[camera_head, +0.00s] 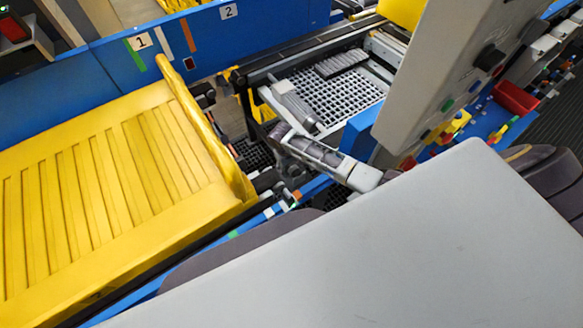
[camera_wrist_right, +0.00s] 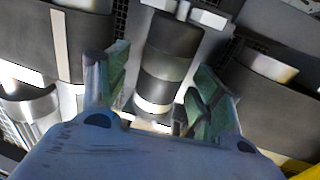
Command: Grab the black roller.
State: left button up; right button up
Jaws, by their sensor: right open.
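The black roller (camera_wrist_right: 168,62) shows in the right wrist view as a dark cylinder with a lighter band and a white ring at its lower end. My right gripper (camera_wrist_right: 157,70) is open, with one greenish-grey finger on each side of the roller. I cannot tell whether either finger touches it. In the head view a grey cylinder with pale ends (camera_head: 318,153) lies aslant near the middle; I cannot tell whether it is this roller. The right gripper is hard to make out there. My left gripper does not show.
A yellow slatted tray (camera_head: 70,160) fills the left of the head view, before a blue wall (camera_head: 195,35) marked 1 and 2. A grey grid tray (camera_head: 335,95) lies behind the cylinder. A panel with a black knob (camera_head: 445,70) stands to the right, with coloured parts near it.

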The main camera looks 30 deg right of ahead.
aim_at(290, 164)
jog(key=shift+c, duration=0.3)
jog(key=c, duration=1.3)
jog(key=shift+r, duration=0.15)
jog(key=shift+c, duration=0.2)
jog(key=shift+r, duration=4.9)
